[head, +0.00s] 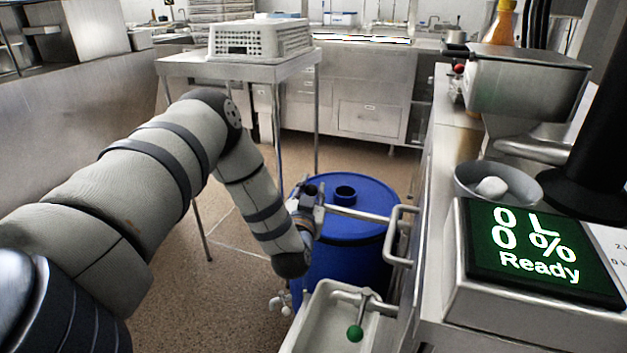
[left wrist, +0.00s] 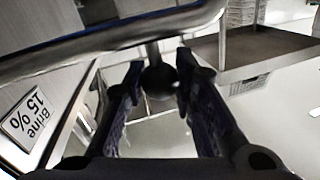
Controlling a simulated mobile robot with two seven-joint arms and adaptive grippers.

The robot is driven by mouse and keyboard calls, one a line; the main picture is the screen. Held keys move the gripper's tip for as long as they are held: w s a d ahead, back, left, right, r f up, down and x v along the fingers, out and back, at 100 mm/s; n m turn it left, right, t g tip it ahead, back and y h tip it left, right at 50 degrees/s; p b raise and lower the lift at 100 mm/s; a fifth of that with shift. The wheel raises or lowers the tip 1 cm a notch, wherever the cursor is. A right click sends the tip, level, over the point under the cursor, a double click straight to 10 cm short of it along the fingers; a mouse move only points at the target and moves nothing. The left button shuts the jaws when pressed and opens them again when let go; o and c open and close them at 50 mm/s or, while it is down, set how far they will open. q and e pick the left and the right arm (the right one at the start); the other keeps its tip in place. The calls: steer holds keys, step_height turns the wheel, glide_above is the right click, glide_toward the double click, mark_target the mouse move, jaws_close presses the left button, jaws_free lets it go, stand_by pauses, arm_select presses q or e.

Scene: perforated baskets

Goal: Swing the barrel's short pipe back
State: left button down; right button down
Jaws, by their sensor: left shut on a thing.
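The blue barrel (head: 352,262) stands on the floor past my left arm, with a dark bung on its lid. A short metal pipe (head: 358,214) runs across the lid, from my left gripper toward the steel counter at right. My left gripper (head: 310,205) is over the barrel's left side. In the left wrist view, the pipe (left wrist: 110,40) crosses above the fingers. A dark round knob (left wrist: 160,80) on a stem from it sits between the fingertips, and the gripper is shut on it. My right gripper is in neither view.
A white basin (head: 318,312) with a green-knobbed lever (head: 355,332) stands in front of the barrel. A display (head: 540,255) reads "0 L 0 % Ready". A steel table (head: 180,66) bears a white perforated basket (head: 258,40). A "Brine 15 %" label (left wrist: 30,117) shows at left.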

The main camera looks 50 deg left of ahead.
arm_select(q)
steer(key=shift+s+f, duration=0.15)
steer(key=shift+f, duration=0.05)
steer(key=c, duration=1.5)
jaws_free()
steer(key=shift+c, duration=0.2)
steer(key=shift+o, duration=1.2)
steer(key=shift+d+r, duration=0.1)
steer(key=shift+r, duration=0.05)
steer(key=v, duration=1.2)
